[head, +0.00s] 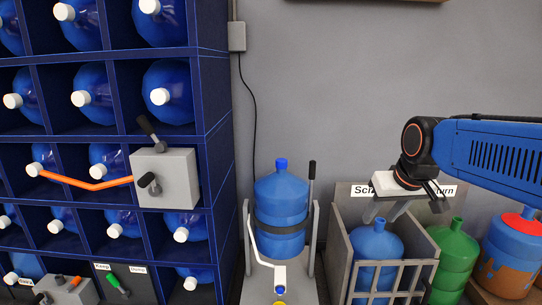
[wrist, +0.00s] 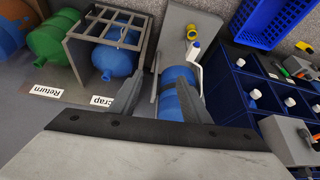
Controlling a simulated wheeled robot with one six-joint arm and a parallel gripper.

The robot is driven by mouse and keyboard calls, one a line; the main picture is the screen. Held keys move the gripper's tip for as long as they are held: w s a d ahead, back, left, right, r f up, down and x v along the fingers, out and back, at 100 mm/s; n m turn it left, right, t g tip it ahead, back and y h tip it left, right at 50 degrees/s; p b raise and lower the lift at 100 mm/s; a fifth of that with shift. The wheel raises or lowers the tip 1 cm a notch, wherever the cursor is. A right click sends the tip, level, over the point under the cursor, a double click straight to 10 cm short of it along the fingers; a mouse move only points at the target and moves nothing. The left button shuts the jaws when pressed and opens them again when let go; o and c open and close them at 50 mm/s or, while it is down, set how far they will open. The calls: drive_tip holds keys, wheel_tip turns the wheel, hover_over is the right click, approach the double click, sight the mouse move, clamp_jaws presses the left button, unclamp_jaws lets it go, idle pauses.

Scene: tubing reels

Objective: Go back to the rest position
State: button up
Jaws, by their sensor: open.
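My gripper (head: 404,208) is at the right in the head view, at the end of my blue arm, raised in front of the wall above the scrap cage. Its fingers also show in the wrist view (wrist: 160,92), spread apart with nothing held between them. Below and beyond them is a blue bottle (wrist: 182,92) in a stand. In the head view this bottle (head: 281,192) stands upright, blue-capped, with a dark strap around it, left of my gripper and apart from it.
A dark blue rack (head: 216,135) of white-capped bottles fills the left, with a grey box (head: 165,178) and orange tube on its front. The scrap cage (head: 391,265) holds a blue bottle. Green (head: 453,262) and stained blue (head: 512,255) bottles stand at right.

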drive_tip(key=s+f, duration=0.5)
drive_tip(key=s, duration=0.4)
drive_tip(key=s+d+f, duration=0.1)
drive_tip(key=s+f, duration=0.5)
drive_tip(key=s, duration=0.4)
drive_tip(key=shift+d+f+m+g, duration=0.25)
drive_tip(key=shift+d+m+g, duration=0.05)
drive_tip(key=shift+m, duration=0.1)
